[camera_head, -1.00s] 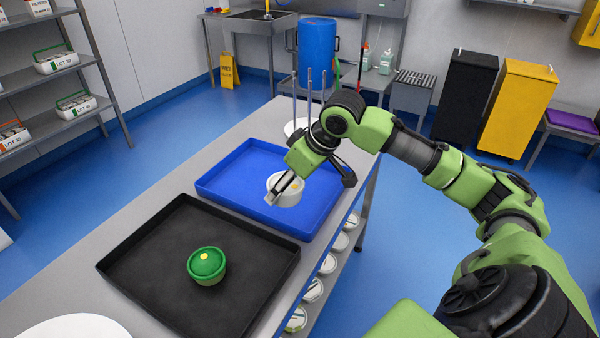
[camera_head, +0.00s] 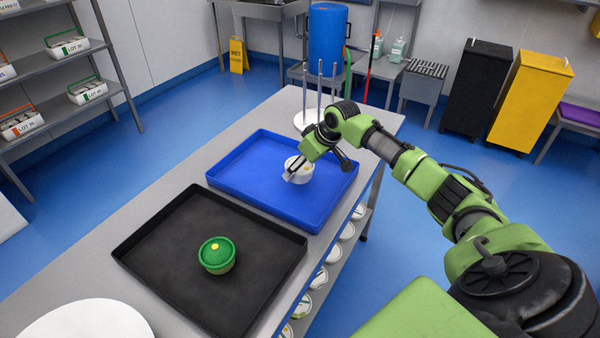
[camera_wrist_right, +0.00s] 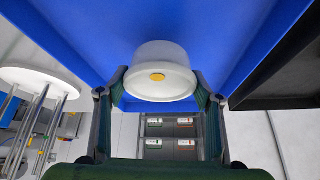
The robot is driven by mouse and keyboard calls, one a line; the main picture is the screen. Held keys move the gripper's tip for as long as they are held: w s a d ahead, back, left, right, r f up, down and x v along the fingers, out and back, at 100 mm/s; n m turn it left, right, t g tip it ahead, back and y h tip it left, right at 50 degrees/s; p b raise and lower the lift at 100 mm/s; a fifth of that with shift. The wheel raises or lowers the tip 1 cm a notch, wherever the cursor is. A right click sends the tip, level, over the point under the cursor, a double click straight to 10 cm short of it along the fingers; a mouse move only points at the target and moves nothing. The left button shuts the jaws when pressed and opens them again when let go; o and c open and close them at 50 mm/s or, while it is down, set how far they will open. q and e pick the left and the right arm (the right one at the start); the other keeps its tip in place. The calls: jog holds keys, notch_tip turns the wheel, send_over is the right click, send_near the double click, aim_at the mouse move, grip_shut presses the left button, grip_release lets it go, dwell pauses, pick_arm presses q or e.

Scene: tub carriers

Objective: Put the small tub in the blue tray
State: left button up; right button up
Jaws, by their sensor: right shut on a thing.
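The small white tub (camera_head: 299,170) with a yellow dot on its lid is at the blue tray (camera_head: 230,184), over its right-hand part. My right gripper (camera_head: 291,176) is shut on it; in the right wrist view the tub (camera_wrist_right: 160,72) sits between both fingers, with the blue tray (camera_wrist_right: 95,30) behind it. I cannot tell whether the tub touches the tray floor. A green tub (camera_head: 217,256) with a yellow dot stands in the black tray (camera_head: 150,232). My left gripper is not in view.
A white disc with upright rods (camera_head: 308,120) stands behind the blue tray. A white round plate (camera_head: 85,322) lies at the near left of the grey table (camera_head: 215,145). Several white tubs sit on the shelf below. The blue tray's left part is clear.

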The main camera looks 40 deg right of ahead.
jog(key=shift+w+d+f, duration=0.25)
jog(key=shift+w+f, duration=0.1)
jog(key=shift+f, duration=0.2)
notch_tip(320, 180, down, 2)
jog(key=shift+f+p, duration=0.2)
jog(key=shift+p, duration=0.1)
jog(key=shift+f, duration=0.2)
jog(key=shift+f, duration=0.1)
jog(key=o, duration=1.2)
jog(key=shift+f, duration=0.1)
jog(key=shift+o, duration=0.2)
jog(key=shift+s+r, duration=0.15)
jog(key=shift+r, duration=0.15)
jog(key=b+v, duration=0.1)
jog(key=v, duration=1)
jog(key=shift+s+r+b, duration=0.2)
jog(key=shift+r+b, duration=0.15)
